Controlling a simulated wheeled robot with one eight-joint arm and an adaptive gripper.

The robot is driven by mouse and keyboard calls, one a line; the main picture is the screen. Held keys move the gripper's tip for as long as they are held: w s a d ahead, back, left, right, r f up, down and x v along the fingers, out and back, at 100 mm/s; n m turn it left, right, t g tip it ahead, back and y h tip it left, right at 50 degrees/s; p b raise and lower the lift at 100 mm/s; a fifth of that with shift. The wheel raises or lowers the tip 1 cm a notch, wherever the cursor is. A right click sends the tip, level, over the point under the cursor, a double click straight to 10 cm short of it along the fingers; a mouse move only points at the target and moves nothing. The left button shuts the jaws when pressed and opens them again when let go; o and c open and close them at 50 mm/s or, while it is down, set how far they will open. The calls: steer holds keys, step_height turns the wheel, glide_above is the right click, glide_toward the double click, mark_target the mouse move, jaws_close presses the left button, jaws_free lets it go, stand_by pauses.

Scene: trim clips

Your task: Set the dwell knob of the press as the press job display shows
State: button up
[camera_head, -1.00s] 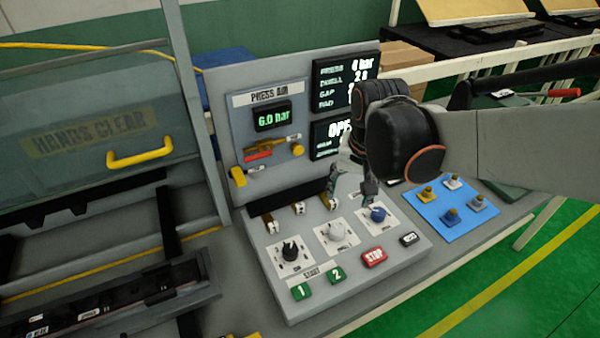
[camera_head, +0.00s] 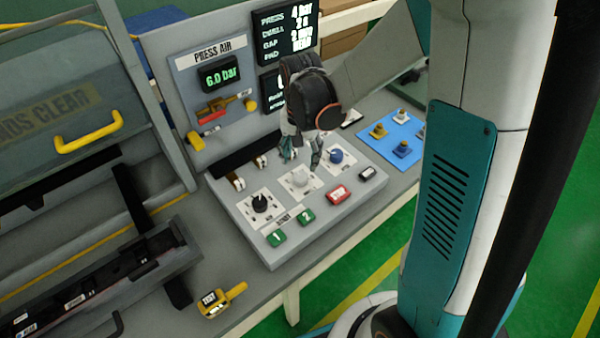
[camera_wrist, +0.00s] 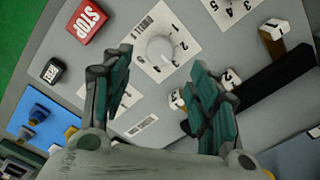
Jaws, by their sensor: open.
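The job display (camera_head: 285,30) at the top of the panel reads PRESS 4 bar and DWELL 2 s; its lower lines are hard to read. In the wrist view the white knob (camera_wrist: 160,47) lies between and slightly beyond the fingertips (camera_wrist: 160,62), beside the digits 1, 2 and 3. The blue knob is hidden there.
Small levers (camera_head: 238,183) stand behind the knobs. A yellow TEST pendant (camera_head: 220,299) lies front left; a blue mat (camera_head: 392,142) is right.

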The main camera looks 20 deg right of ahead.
mark_target(301, 175)
step_height(301, 175, down, 8)
steer(key=shift+r+b, duration=0.25)
steer(key=shift+b, duration=0.5)
steer(key=c, duration=1.1)
